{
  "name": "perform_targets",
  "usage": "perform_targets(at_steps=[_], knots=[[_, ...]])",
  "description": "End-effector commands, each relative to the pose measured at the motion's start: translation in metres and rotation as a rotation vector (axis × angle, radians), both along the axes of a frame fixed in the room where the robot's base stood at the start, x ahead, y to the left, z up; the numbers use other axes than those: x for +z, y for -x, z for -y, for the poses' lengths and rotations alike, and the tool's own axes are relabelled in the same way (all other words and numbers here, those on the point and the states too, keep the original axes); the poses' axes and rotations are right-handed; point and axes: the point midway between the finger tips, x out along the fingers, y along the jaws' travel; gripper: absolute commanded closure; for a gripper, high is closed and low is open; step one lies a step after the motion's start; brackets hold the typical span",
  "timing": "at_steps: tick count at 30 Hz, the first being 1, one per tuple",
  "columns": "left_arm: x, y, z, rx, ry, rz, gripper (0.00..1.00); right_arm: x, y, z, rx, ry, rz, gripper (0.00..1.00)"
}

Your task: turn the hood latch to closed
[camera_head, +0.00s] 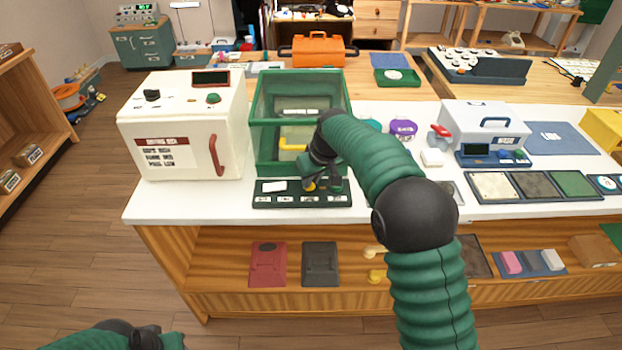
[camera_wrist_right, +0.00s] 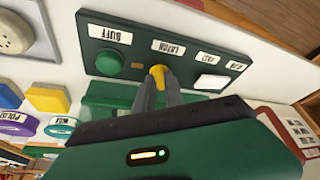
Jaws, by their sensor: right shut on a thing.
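The hood (camera_head: 262,138) is a green-framed clear box on the white counter. A dark green control panel (camera_head: 300,200) lies in front of it. In the wrist view the panel (camera_wrist_right: 130,62) has a yellow latch knob (camera_wrist_right: 157,70) beside the label "LATCH", a green round button (camera_wrist_right: 109,62) and a white switch (camera_wrist_right: 211,81). My right gripper (camera_head: 318,184) is over the panel. In the wrist view its grey fingers (camera_wrist_right: 158,82) are shut on the yellow knob, partly hiding it. My left arm's dark end (camera_head: 145,338) shows at the bottom left; its fingers cannot be made out.
A white machine with a red handle (camera_head: 217,155) stands left of the hood. A grey-white box (camera_head: 485,122) and sample tiles (camera_head: 535,186) are at the right. My right arm covers the counter right of the hood. A shelf below holds a red folder-like item (camera_head: 267,265).

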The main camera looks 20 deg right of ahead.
Motion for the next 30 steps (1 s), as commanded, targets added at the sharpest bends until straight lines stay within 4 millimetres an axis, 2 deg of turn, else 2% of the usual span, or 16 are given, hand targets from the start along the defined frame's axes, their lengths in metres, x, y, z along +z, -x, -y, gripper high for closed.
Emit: perform_targets(at_steps=[11,30], knots=[[0.008,0.000,0.000,0.000,0.000,0.000,0.64,0.002,0.000,-0.002,-0.041,0.000,0.001,1.00],[0.063,0.000,0.000,0.000,0.000,0.000,0.64,0.004,0.000,-0.006,-0.438,0.001,0.001,1.00]])
